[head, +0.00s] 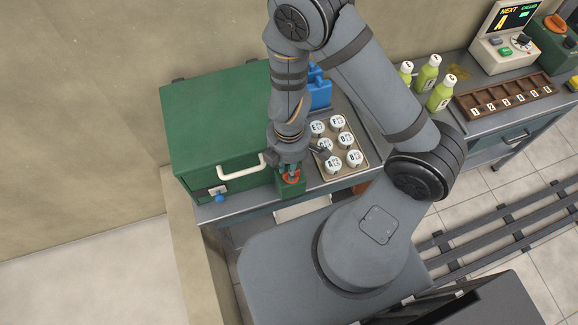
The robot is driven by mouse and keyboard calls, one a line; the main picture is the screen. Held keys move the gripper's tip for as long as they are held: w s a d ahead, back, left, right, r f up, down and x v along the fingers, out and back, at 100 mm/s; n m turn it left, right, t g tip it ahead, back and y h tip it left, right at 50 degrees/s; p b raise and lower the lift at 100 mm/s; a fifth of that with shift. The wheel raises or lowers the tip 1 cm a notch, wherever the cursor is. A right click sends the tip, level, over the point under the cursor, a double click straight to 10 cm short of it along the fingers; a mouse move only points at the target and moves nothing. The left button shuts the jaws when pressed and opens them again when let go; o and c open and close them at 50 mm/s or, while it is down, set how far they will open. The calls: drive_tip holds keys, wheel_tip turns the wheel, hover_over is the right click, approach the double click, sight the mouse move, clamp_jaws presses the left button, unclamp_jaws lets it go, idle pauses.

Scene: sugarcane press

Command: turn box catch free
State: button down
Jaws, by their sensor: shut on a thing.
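A large green box (215,115) stands at the left end of the bench, with a white handle (243,171) on its front. A small blue knob on a pale plate (219,198) sits low on the front at left. A small green block (288,189) at the box's right front corner carries an orange-red catch (293,178). My gripper (291,172) points down onto this catch and is shut on it. The fingers are small and partly hidden by the wrist, so the exact grip is hard to see.
A tray of several white-lidded jars (341,149) stands close to the right of my gripper. A blue container (318,88) is behind it. Green bottles (428,73), a brown slotted rack (507,95) and a small screen console (505,38) are further right.

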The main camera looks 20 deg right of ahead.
drive_tip(key=shift+f+n+b, duration=0.15)
drive_tip(key=shift+n+b, duration=0.35)
drive_tip(key=shift+b, duration=0.15)
drive_tip(key=shift+s+n+b, duration=0.1)
drive_tip(key=shift+n+b, duration=0.35)
drive_tip(key=shift+n, duration=0.55)
drive_tip(key=c, duration=1.6)
unclamp_jaws()
drive_tip(key=shift+c, duration=0.2)
drive_tip(key=shift+r, duration=0.25)
